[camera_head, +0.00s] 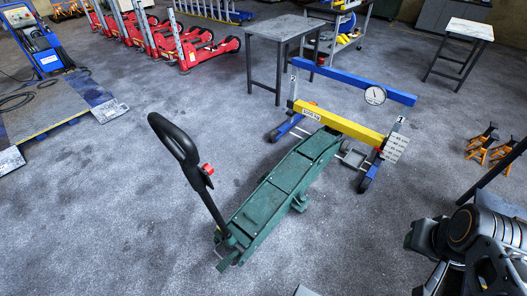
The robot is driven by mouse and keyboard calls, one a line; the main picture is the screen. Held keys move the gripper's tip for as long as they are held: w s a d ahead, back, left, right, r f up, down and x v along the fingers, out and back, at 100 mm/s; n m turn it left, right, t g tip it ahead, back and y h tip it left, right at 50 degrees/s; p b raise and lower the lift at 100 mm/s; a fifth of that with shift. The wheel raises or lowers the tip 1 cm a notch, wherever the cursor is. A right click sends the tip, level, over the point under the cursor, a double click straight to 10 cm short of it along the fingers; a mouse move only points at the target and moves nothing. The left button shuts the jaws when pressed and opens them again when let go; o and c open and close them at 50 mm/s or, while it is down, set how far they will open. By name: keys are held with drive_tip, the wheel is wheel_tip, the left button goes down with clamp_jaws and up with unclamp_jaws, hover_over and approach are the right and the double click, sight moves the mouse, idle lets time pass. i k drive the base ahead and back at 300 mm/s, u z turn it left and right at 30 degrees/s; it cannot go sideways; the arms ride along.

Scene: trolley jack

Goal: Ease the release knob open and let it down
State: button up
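The green trolley jack (282,188) stands on the floor in the middle of the head view. Its black handle (207,196) rises at the near left end and leans up to the left, with a looped grip on top. The red release knob (207,169) sits on the handle just below the grip. The jack's far end reaches under a yellow beam (340,124) on a blue-footed stand; the contact is hidden. Dark parts of my arm show at the lower right, well apart from the knob.
A blue beam with a round gauge (375,95) stands behind the yellow one. A grey table (286,27) is behind the jack, and orange axle stands (481,145) are at the right. Red jacks (192,52) line the back. The floor left of the handle is clear.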

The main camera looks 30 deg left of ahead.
sight(209, 170)
drive_tip(key=z, duration=0.35)
drive_tip(key=i, duration=2.15)
drive_tip(key=u, duration=4)
